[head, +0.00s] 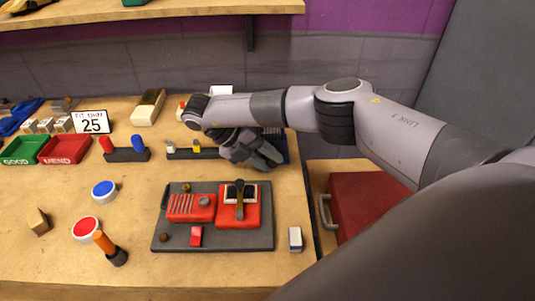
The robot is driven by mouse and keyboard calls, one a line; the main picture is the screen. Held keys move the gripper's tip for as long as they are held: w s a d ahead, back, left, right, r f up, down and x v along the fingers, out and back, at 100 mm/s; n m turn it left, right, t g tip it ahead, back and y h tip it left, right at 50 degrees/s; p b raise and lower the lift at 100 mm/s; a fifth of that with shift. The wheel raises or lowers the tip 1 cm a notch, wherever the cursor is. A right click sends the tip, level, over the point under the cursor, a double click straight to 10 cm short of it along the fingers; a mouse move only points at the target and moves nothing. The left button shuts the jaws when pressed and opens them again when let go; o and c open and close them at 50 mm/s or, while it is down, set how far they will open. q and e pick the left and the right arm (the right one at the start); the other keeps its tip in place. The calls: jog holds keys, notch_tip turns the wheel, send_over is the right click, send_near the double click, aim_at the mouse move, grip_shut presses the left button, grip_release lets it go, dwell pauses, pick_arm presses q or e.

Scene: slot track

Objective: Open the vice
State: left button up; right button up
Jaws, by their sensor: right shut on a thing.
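My right gripper (262,158) is at the back of the bench, right of centre, with its fingers low over a dark blue thing (284,146). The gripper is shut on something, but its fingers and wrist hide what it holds. The dark blue thing is mostly covered and shows only in part; it may be the vice, but I cannot tell its jaws or how far apart they stand. My left gripper is not in view.
A dark plate (261,242) with red blocks and a lever lies in front of the gripper. A base with small posts (184,154) stands just left of it. A red case (365,205) is to the right. Red and blue buttons, bins and a sign are left.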

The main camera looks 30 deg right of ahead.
dwell(0.5)
jog(key=o, duration=1.1)
jog(key=shift+c, duration=0.2)
jog(key=shift+f, duration=0.1)
